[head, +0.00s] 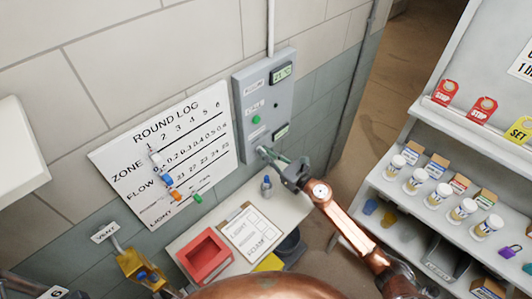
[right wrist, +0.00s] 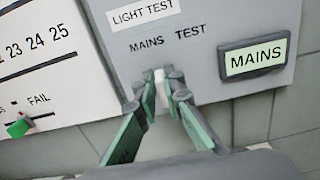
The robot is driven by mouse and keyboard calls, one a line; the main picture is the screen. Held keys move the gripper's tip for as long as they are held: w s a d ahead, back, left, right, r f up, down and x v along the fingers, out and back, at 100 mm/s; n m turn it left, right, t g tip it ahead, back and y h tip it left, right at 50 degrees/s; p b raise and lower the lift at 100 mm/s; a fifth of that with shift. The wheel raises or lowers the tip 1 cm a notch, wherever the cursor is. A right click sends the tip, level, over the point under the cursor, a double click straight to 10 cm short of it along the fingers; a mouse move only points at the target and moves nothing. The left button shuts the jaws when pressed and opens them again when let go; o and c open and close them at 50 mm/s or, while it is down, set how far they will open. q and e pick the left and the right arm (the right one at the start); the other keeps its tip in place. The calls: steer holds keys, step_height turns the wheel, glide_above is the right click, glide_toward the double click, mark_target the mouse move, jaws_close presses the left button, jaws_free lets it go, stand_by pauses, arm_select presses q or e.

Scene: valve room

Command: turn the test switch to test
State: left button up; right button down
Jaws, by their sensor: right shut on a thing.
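The test switch is a small pale lever (right wrist: 159,77) low on a grey wall panel (head: 243,92). In the right wrist view the words MAINS and TEST stand above it, and the lever is nearly upright, below the gap between the words. The small display (right wrist: 254,58) to its right reads MAINS. My right gripper (right wrist: 161,95) is shut on the lever, its green-padded fingers on either side. In the head view the right gripper (head: 274,158) reaches the panel's lower edge and hides the lever. My left gripper is not in view.
A round log board (head: 225,149) hangs left of the panel. Below is a small table with a red tray (head: 188,257), a clipboard (head: 229,231) and a small blue-topped bottle (head: 266,183). A shelf (head: 402,207) with jars and tags stands at the right.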

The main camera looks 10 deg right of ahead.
steer(key=shift+m, duration=0.4)
steer(key=m+p, duration=0.1)
steer(key=m, duration=0.2)
steer(key=m+p, duration=0.1)
steer(key=m, duration=0.3)
steer(key=d+m+p, duration=0.1)
steer(key=m, duration=0.3)
steer(key=shift+w+f+p, duration=0.3)
steer(key=shift+w+p, duration=0.05)
steer(key=shift+w, duration=0.05)
steer(key=shift+m, duration=0.3)
steer(key=c, duration=2)
jaws_free()
steer(key=shift+c, duration=0.2)
